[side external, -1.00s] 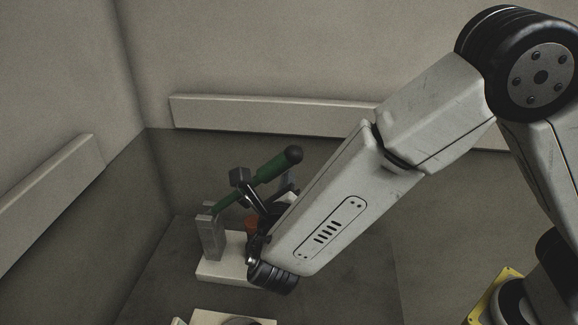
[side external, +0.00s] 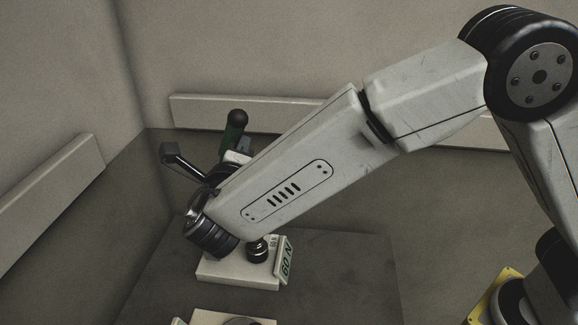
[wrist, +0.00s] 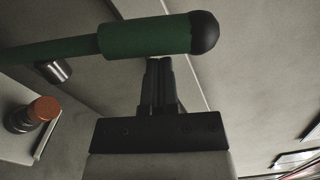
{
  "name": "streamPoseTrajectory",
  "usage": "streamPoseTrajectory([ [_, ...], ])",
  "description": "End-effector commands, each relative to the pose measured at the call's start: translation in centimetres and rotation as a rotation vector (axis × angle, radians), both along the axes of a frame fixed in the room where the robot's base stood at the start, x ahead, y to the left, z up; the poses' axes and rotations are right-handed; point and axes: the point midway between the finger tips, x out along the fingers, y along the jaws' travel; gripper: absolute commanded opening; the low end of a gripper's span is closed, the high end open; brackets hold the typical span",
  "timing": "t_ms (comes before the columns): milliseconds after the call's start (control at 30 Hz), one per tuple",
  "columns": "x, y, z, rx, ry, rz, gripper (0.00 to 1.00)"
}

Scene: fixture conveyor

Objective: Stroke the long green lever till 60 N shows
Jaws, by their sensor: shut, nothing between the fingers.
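The long green lever (side external: 233,138), with a black knob, stands nearly upright in the side view; its lower part is hidden behind my arm. In the wrist view the green lever (wrist: 148,38) crosses the top, knob at right. My gripper (wrist: 160,62) is shut and empty, its fingertips right at the lever's near side just left of the knob; I cannot tell whether they touch. In the side view the fingers are hidden behind my arm. The display (side external: 286,262) on the pale base (side external: 235,275) appears to read 60 N.
A dark cylinder (side external: 257,250) stands on the base beside the display. In the wrist view, an orange-capped dark cylinder (wrist: 35,114) is at the left. Another pale block (side external: 215,317) lies at the front edge. The dark tabletop (side external: 340,270) to the right is clear.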

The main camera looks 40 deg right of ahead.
Motion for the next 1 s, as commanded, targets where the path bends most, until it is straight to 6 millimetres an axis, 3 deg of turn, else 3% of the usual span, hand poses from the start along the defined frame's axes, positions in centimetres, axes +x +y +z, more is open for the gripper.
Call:
streamPoseTrajectory([
  [267,2.5,2.5,1.4,-0.119,0.119,0.0,0.0],
  [500,3.9,3.8,1.9,-0.123,0.122,0.0,0.0],
  [1000,4.4,4.4,2.1,-0.122,0.121,0.001,0.0],
])
